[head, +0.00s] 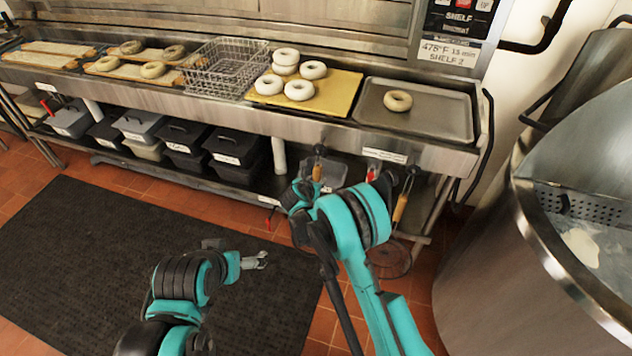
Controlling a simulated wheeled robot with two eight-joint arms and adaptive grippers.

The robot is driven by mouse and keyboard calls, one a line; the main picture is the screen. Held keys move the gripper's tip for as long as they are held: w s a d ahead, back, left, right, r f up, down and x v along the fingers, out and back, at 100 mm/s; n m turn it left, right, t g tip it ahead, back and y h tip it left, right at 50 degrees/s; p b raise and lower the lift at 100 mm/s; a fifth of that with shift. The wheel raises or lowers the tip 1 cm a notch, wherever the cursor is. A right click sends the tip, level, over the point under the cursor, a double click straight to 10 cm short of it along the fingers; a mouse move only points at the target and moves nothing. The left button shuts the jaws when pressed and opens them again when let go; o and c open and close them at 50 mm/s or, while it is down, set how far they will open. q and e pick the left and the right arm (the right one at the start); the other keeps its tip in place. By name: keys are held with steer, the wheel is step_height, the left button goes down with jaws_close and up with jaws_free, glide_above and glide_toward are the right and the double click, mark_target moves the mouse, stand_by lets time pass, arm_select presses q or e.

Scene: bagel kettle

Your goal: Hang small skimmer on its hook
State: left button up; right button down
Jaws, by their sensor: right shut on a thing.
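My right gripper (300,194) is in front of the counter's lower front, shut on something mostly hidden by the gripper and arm. A short tan wooden handle with a dark top (317,171) shows just above it, probably the small skimmer's; its mesh head is not visible. Whether the handle touches a hook cannot be told. A larger skimmer with a wooden handle (400,208) hangs to the right, its round mesh (390,259) low near the floor. My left gripper (257,260) is low over the dark mat, its small metal fingers apparently apart and empty.
The steel counter (330,125) carries a wire basket (217,68), a yellow board (335,92) with several bagels, and a tray (440,112) with one bagel. Lidded bins (183,137) fill the lower shelf. A large steel kettle (480,270) stands at right. The mat (100,260) is clear.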

stand_by(0.3)
steer(key=c, duration=1.2)
jaws_free()
steer(key=v, duration=1.2)
steer(key=s+d+r+m+g+y, duration=0.1)
steer(key=s+d+r+m+g, duration=0.2)
steer(key=s+d+r+m, duration=1.1)
steer(key=s+d+m, duration=0.2)
steer(key=s+m, duration=0.3)
steer(key=m, duration=0.1)
steer(key=s+d+m+y, duration=0.1)
steer(key=s+d+m, duration=0.1)
steer(key=s+m, duration=0.4)
steer(key=s+d+m+y, duration=0.1)
steer(key=s+d+m, duration=0.1)
steer(key=s+m, duration=0.4)
steer(key=shift+s+d+r, duration=0.15)
steer(key=shift+d, duration=0.15)
